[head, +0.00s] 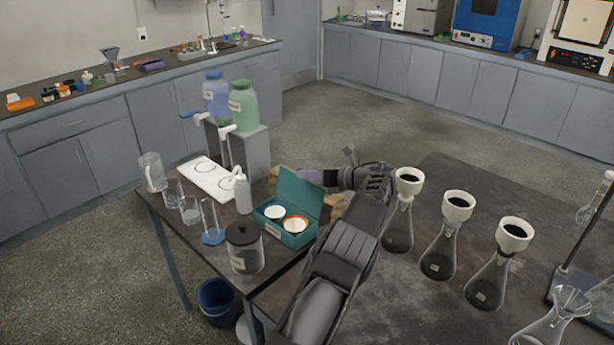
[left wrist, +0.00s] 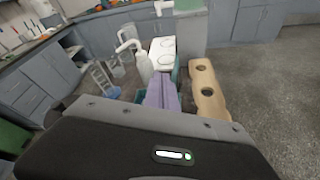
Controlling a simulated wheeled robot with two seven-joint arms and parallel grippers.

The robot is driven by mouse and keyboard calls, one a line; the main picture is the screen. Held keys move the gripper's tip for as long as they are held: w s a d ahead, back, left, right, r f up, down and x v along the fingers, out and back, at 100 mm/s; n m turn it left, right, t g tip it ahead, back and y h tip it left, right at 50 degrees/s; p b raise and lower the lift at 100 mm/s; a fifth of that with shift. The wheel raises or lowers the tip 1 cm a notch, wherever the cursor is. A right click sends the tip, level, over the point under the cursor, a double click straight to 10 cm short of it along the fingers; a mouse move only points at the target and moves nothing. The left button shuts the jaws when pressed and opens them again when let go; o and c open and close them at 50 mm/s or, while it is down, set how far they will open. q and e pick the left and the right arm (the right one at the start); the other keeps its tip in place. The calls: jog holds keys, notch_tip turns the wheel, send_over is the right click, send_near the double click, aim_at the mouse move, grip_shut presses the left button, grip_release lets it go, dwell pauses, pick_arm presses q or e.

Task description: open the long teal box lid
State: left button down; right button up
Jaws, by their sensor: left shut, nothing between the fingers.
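The teal box (head: 286,236) stands on the dark table, and its teal lid (head: 299,194) is raised, standing up at the back and tilted. Two round items lie inside, one white-rimmed (head: 274,212) and one orange-rimmed (head: 295,224). My left gripper (head: 310,176) is shut and empty, with its purple fingers just behind the lid's upper edge. I cannot tell whether they touch the lid. The purple fingers also show in the left wrist view (left wrist: 162,95), with bits of teal beside them. My right gripper is not in view.
A wooden holder with holes (left wrist: 207,92) lies beside the box, partly hidden in the head view. A white bottle (head: 242,192), a dark-lidded jar (head: 244,250) and glassware stand left of the box. Several flasks with funnels (head: 398,225) stand to the right.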

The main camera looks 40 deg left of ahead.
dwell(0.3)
pick_arm(q)
jog(key=b+v, duration=0.2)
jog(key=v, duration=0.6)
jog(key=shift+s+f, duration=0.1)
dwell(0.5)
